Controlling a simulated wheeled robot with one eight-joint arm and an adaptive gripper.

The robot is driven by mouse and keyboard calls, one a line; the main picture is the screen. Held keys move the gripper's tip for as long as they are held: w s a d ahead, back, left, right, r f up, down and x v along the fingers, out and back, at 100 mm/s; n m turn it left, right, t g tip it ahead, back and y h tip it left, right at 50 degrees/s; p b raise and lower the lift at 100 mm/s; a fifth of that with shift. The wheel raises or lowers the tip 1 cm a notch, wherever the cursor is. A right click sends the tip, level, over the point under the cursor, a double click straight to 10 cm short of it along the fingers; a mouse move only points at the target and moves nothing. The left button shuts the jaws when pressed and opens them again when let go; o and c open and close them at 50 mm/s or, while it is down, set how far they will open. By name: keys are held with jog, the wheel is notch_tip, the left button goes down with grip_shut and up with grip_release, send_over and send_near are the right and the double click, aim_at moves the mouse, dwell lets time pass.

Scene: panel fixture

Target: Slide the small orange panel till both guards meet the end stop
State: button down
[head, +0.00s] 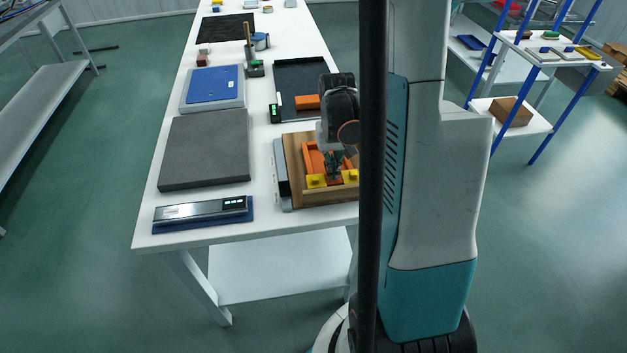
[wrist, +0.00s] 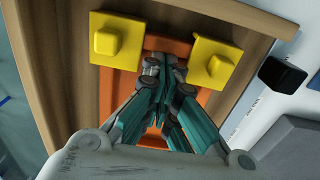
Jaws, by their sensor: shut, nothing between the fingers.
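The small orange panel (wrist: 120,88) lies in a wooden tray-like fixture (wrist: 40,60); it also shows in the head view (head: 311,160). Two yellow guards, one left (wrist: 118,38) and one right (wrist: 214,62), sit at its near end. In the head view they are the left guard (head: 316,182) and right guard (head: 350,177), close to the fixture's near wooden rail (head: 325,196), which looks like the end stop. I cannot tell whether they touch it. My gripper (wrist: 165,66) is shut and empty over the panel, between the guards; its fingers hide part of the panel.
A grey slab (head: 205,150) and a scale (head: 203,211) lie left of the fixture on the white table (head: 180,238). A black tray (head: 300,75) with an orange block (head: 307,102) lies behind it. My arm hides the fixture's right side in the head view.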

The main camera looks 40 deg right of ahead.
jog(key=shift+s+a, duration=0.65)
jog(key=shift+s, duration=0.35)
dwell(0.3)
jog(key=shift+w+d, duration=0.15)
jog(key=shift+w, duration=0.05)
jog(key=shift+w+d, duration=0.15)
jog(key=shift+w, duration=0.1)
jog(key=shift+r, duration=0.1)
notch_tip(320, 180, up, 7)
jog(key=p, duration=0.4)
jog(key=shift+p, duration=0.4)
dwell(0.6)
